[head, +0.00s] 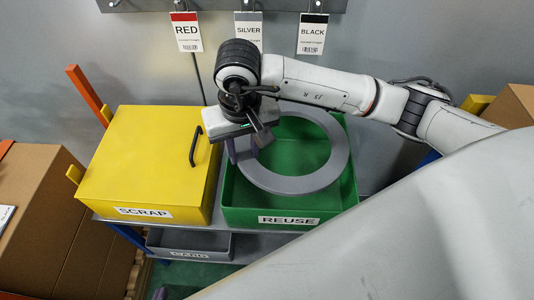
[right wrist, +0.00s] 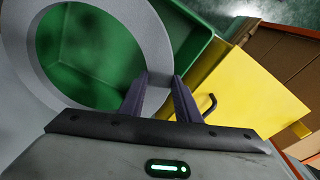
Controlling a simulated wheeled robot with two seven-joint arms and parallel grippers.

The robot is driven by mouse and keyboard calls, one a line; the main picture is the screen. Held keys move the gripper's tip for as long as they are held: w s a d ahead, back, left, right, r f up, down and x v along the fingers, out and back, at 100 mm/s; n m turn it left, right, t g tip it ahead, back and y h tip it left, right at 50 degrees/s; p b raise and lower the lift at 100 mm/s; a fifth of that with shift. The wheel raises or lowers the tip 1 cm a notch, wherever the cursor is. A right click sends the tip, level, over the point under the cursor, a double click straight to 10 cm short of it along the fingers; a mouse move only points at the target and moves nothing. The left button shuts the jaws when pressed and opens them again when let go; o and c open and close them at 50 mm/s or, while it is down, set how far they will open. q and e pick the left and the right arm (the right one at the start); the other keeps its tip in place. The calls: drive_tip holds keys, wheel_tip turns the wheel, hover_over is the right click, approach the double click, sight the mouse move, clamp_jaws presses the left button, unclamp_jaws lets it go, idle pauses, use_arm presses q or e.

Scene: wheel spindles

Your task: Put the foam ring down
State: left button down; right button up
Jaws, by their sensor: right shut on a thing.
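The foam ring (head: 338,160) is a flat grey ring over the open green REUSE bin (head: 290,214). It lies roughly level, and I cannot tell whether it touches the bin. My right gripper (head: 247,146) is shut on the left side of the ring's band. In the right wrist view the two fingers (right wrist: 164,82) straddle the band of the ring (right wrist: 154,42), with green bin showing through its hole. A small dark purple piece at the bottom edge of the head view may be my left gripper (head: 161,293); its jaws cannot be made out.
A yellow SCRAP box (head: 140,160) with a black handle stands against the bin's left side. A grey CARD tray (head: 188,245) sits below. RED, SILVER and BLACK tags (head: 249,30) hang on the back wall. Cardboard boxes (head: 45,225) stand at left.

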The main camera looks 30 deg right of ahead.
sight(247, 162)
wheel_tip(247, 162, down, 16)
drive_tip(key=shift+f+b, duration=0.1)
drive_tip(key=shift+b, duration=0.35)
drive_tip(key=o, duration=0.7)
drive_tip(key=shift+o, duration=0.2)
drive_tip(key=r, duration=0.4)
drive_tip(key=s+r, duration=0.1)
drive_tip(key=r, duration=0.3)
drive_tip(key=r+p, duration=0.1)
drive_tip(key=r, duration=0.3)
drive_tip(key=shift+s+a+r, duration=0.1)
drive_tip(key=shift+s+r, duration=0.05)
drive_tip(key=shift+s, duration=0.05)
